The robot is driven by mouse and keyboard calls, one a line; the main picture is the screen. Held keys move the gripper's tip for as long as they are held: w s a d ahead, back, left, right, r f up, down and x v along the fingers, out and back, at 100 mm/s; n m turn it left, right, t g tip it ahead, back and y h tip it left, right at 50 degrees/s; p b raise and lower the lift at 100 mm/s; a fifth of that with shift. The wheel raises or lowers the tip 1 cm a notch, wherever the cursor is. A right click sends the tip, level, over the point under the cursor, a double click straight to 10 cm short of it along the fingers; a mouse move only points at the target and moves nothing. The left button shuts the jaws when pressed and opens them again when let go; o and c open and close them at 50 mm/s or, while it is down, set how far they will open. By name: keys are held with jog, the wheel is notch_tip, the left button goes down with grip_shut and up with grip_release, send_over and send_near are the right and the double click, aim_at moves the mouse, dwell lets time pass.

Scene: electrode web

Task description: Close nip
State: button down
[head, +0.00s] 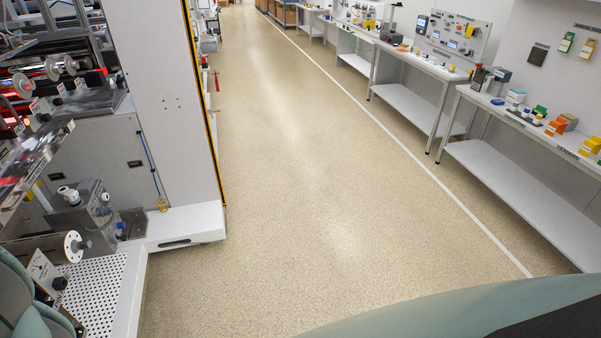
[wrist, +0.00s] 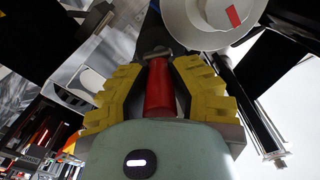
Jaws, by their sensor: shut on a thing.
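In the wrist view, my gripper (wrist: 160,68) has two yellow padded fingers. They are shut on a red handle (wrist: 159,92), which lies between them and points away from the palm. The handle's far end meets a grey metal fitting (wrist: 157,53). The near end of the handle is hidden behind my gripper's palm. The nip rollers cannot be made out clearly. My gripper does not show in the head view.
A white roll or disc with a red mark (wrist: 213,20) sits close beyond my fingers. In the head view, the machine with rollers (head: 70,130) stands at left, with a white base (head: 185,228). The speckled floor (head: 290,200) is clear. Benches (head: 500,170) line the right.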

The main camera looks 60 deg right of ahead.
jog(key=shift+s+a+r, duration=0.15)
jog(key=shift+s, duration=0.05)
dwell(0.4)
jog(key=c, duration=0.8)
grip_release()
jog(key=shift+a, duration=0.1)
jog(key=v, duration=1.2)
